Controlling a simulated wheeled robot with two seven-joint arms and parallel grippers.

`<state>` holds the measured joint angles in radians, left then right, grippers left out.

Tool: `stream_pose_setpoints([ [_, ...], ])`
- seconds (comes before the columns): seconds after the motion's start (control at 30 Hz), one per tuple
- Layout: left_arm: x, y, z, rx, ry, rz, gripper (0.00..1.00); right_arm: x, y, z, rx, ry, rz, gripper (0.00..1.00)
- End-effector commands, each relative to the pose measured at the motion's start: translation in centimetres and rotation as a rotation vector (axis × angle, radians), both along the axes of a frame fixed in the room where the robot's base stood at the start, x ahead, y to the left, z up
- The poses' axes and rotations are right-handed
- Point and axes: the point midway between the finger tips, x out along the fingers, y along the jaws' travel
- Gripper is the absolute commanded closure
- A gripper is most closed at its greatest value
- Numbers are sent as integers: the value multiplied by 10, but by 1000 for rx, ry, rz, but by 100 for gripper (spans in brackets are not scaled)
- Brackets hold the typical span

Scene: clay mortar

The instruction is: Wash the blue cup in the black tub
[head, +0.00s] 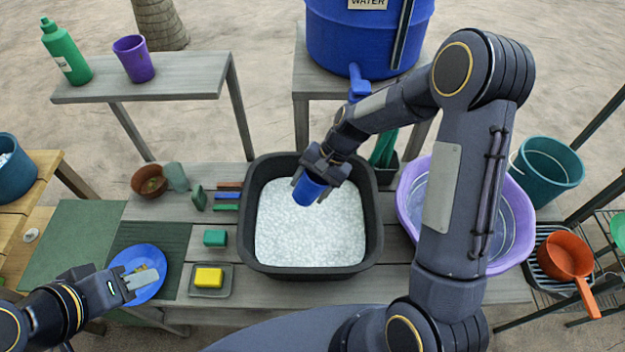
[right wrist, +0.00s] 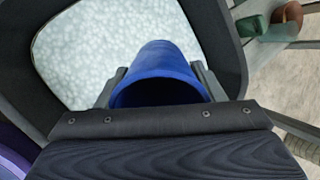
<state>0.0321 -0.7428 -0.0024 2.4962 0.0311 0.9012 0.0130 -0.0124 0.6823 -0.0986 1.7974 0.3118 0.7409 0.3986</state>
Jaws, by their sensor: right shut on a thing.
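The blue cup (head: 308,190) is held by my right gripper (head: 318,176) over the black tub (head: 374,215). The tub is full of white suds (head: 310,240). In the right wrist view the blue cup (right wrist: 160,75) sits between the two fingers of my right gripper (right wrist: 160,90), with its opening partly toward the camera and the suds (right wrist: 100,40) behind it. I cannot tell whether the cup touches the suds. My left gripper (head: 138,282) is over the blue plate (head: 150,258) at the left; whether its fingers are apart is unclear.
A yellow sponge (head: 208,277) and a green block (head: 215,238) lie left of the tub. A purple basin (head: 520,225) stands right of it, partly behind my right arm. A blue water barrel (head: 365,40) with a tap (head: 358,82) stands behind. An orange pan (head: 566,254) lies far right.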

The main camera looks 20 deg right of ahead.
Motion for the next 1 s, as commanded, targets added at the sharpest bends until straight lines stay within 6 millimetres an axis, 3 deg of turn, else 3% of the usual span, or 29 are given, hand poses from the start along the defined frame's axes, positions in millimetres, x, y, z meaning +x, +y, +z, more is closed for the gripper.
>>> stream_pose_setpoints([
  [0.5,0,0,-5,0,0,0,64,-1,0,-69,0,4,2,61],
  [1.0,0,0,-51,0,0,0,64,0,0,-137,-1,1,3,61],
])
